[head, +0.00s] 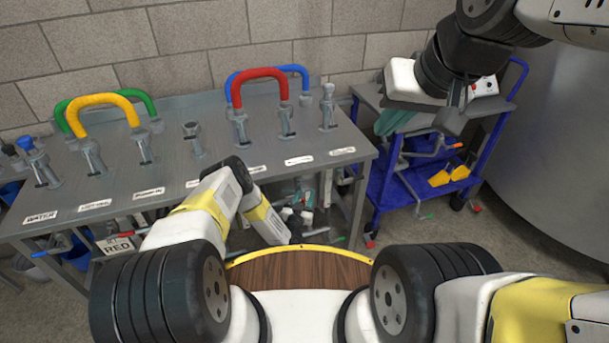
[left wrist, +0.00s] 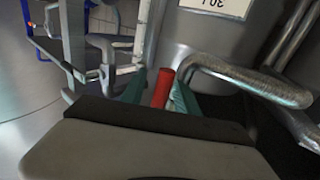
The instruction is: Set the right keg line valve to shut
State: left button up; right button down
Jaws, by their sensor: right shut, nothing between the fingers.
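My left gripper (head: 303,208) reaches low in front of the bench, partly hidden by my own wrist. In the left wrist view its two teal fingers (left wrist: 160,90) stand on either side of a red handle (left wrist: 161,88). A slim gap seems to show on the left of the handle; I cannot tell whether the fingers grip it. The valve body and the handle's angle are unclear. My right gripper (head: 393,121) is shut and empty, above the blue cart, away from the bench. Which red handle is the right keg line valve cannot be read.
The grey bench (head: 225,165) carries red, blue, yellow and green hoses on upright fittings. A blue cart (head: 400,185) with yellow items stands right of it. A metal tank (head: 570,140) fills the far right. In the left wrist view a bent metal pipe (left wrist: 245,78) runs close to the fingers.

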pick_arm(q)
grip_shut()
jog(key=shift+s, duration=0.1)
dwell(1.2)
